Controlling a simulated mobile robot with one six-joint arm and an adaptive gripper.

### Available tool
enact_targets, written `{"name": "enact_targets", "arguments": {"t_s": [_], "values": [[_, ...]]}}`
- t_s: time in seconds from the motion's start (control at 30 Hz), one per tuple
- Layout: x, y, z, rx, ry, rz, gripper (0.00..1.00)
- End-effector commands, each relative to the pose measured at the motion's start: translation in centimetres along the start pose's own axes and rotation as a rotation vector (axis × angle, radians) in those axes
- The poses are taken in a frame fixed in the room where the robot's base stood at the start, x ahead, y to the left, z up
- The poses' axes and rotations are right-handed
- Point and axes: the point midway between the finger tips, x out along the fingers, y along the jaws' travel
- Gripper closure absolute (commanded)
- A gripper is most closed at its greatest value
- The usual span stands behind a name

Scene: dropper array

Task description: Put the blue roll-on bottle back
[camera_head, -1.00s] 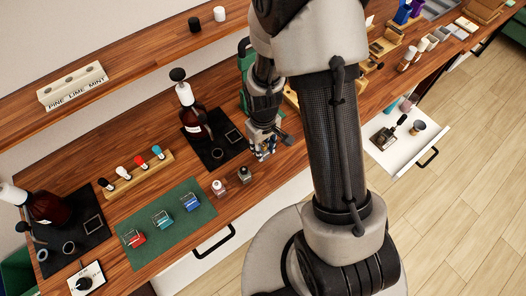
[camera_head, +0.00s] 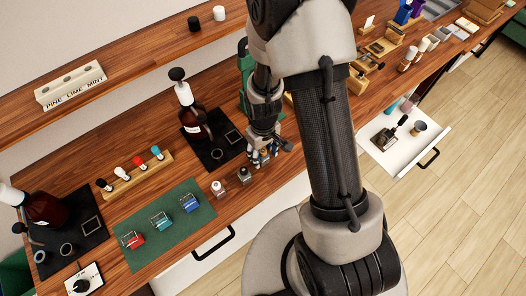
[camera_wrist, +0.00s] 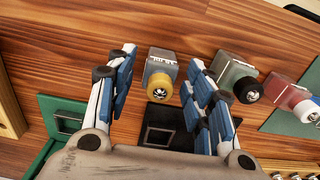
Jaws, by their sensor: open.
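My gripper (camera_head: 262,160) is open over the wooden counter, at the right end of a short row of small bottles. In the wrist view my gripper's fingers (camera_wrist: 162,60) stand either side of a greyish bottle with a gold cap (camera_wrist: 160,72), with gaps showing. It looks like the bottle closest to blue, but its tint is hard to tell; the head view mostly hides it. Beside it are a green-grey bottle with a black cap (camera_wrist: 238,77) and a reddish bottle (camera_wrist: 290,95). A blue wire-framed holder (camera_head: 190,202) sits on the green mat (camera_head: 206,216), next to teal and red ones.
The black-capped bottle (camera_head: 244,175) and white-capped bottle (camera_head: 219,188) stand close left of my gripper. Behind are a brown pump bottle (camera_head: 194,122) on a black mat and a dropper rack (camera_head: 138,178). An open white drawer (camera_head: 402,148) is at right.

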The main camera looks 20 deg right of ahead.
Motion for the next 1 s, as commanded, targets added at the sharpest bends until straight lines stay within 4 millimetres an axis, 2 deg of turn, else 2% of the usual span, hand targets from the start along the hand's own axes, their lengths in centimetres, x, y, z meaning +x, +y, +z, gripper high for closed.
{"name": "enact_targets", "arguments": {"t_s": [0.17,0.3,0.37,0.7,0.83,1.0], "values": [[0.0,0.0,0.0,0.0,0.0,0.0,0.52],[-0.9,0.0,-0.1,0.0,0.002,0.001,0.52],[-1.8,0.0,-0.1,0.0,0.004,0.001,0.52],[-9.1,0.0,-0.1,0.0,0.004,0.001,0.52],[-11.1,0.0,-0.1,0.0,0.004,0.001,0.52],[-12.5,0.0,0.0,0.002,0.005,0.002,0.52]]}}
